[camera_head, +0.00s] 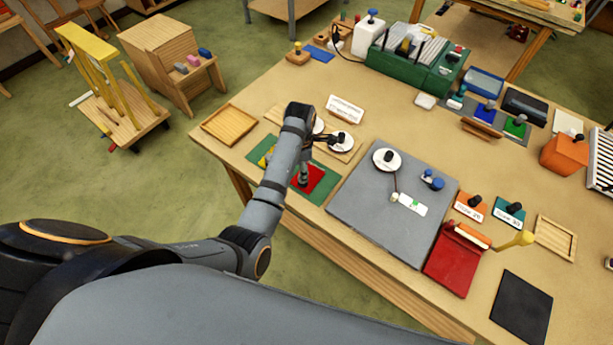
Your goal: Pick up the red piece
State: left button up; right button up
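A flat red piece (313,184) lies on a green mat (318,197) near the table's left front edge. A yellow piece (265,157) lies on the same mat to the left, partly hidden by my arm. My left arm reaches over the mat, and its gripper (304,178) appears to point down at the red piece. The fingers are small and dark, so I cannot tell whether they touch the piece or its knob. My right gripper is not in view.
A grey board (370,212) with a white disc (386,159) stands right of the mat. Knobbed white discs (342,142) sit just behind my gripper. A wooden tray (229,124) is at the left corner. A red pad (448,265) lies at the front right.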

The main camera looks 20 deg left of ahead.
pick_arm(q)
jog(key=f, duration=0.2)
jog(key=f+p, duration=0.1)
jog(key=f, duration=0.1)
jog(key=shift+s+d+p, duration=0.15)
jog(key=shift+d+p, duration=0.15)
jog(key=shift+d, duration=0.1)
jog(key=shift+f, duration=0.4)
jog(key=c, duration=1.1)
grip_shut()
jog(key=shift+a+r, duration=0.1)
jog(key=shift+r, duration=0.05)
